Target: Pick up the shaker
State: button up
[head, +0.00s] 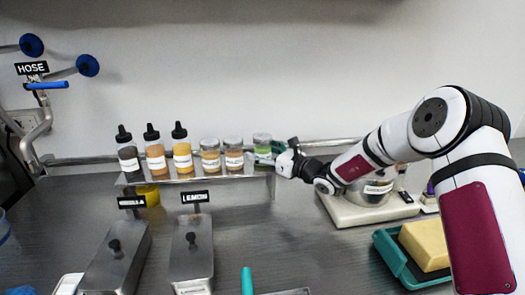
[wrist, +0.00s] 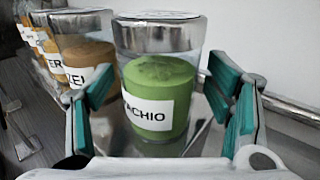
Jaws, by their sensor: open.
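A clear shaker (wrist: 158,85) with a silver lid, green contents and a label whose visible part reads "ACHIO" stands upright. In the head view this green shaker (head: 262,143) is at the right end of the raised metal shelf (head: 210,177). My gripper (head: 278,152) is at its right side there. In the wrist view, my gripper (wrist: 168,105) has its teal-padded fingers apart, one on each side of the green shaker. I see a gap on the right; the left finger looks very close to the glass.
Two similar brown-filled shakers (head: 233,153) and several black-capped squeeze bottles (head: 155,150) stand in a row to the left. A white scale (head: 345,212) with a metal bowl is right of the shelf. Lidded metal tubs (head: 192,250) are in front. The wall is close behind.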

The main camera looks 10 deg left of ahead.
aim_at(268, 144)
jog(key=c, duration=1.3)
jog(key=shift+o, duration=0.2)
jog(key=shift+r, duration=0.2)
jog(key=shift+r, duration=0.3)
jog(key=r, duration=0.1)
jog(key=s+r, duration=0.1)
jog(key=shift+a+r, duration=0.1)
jog(key=shift+r, duration=0.3)
jog(key=s+a+r, duration=0.1)
jog(key=s+a, duration=0.2)
jog(key=s, duration=1.1)
jog(key=shift+s+a+r+p, duration=0.15)
jog(key=shift+s+a+p, duration=0.05)
jog(key=shift+s+p, duration=0.15)
